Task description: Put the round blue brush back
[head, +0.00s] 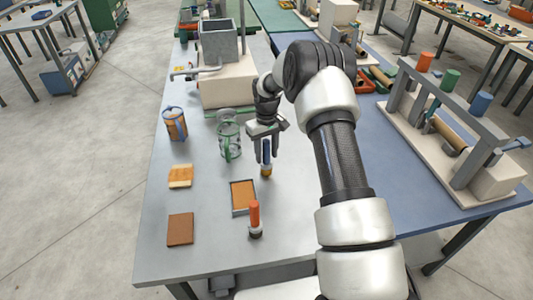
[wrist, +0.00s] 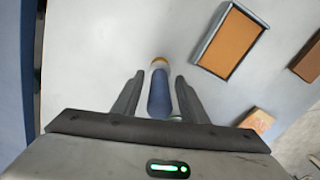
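The round blue brush (head: 266,157) has a blue handle and a tan lower end, and it is upright near the middle of the grey table. It also shows in the wrist view (wrist: 159,95). My gripper (head: 265,139) is above it, pointing down. In the wrist view my gripper's fingers (wrist: 159,90) stand on either side of the blue handle, with a visible gap on both sides. Whether the brush's lower end touches the table is hard to tell. A red-handled brush (head: 254,214) stands upright nearer the front.
A grey-rimmed tray with an orange-brown inside (head: 232,208) lies close by. A glass jar with green (head: 229,142), a blue-framed holder (head: 175,124), a yellow-orange block (head: 180,176) and a brown square (head: 180,229) are to the left. A winder stands on the blue table (head: 405,180).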

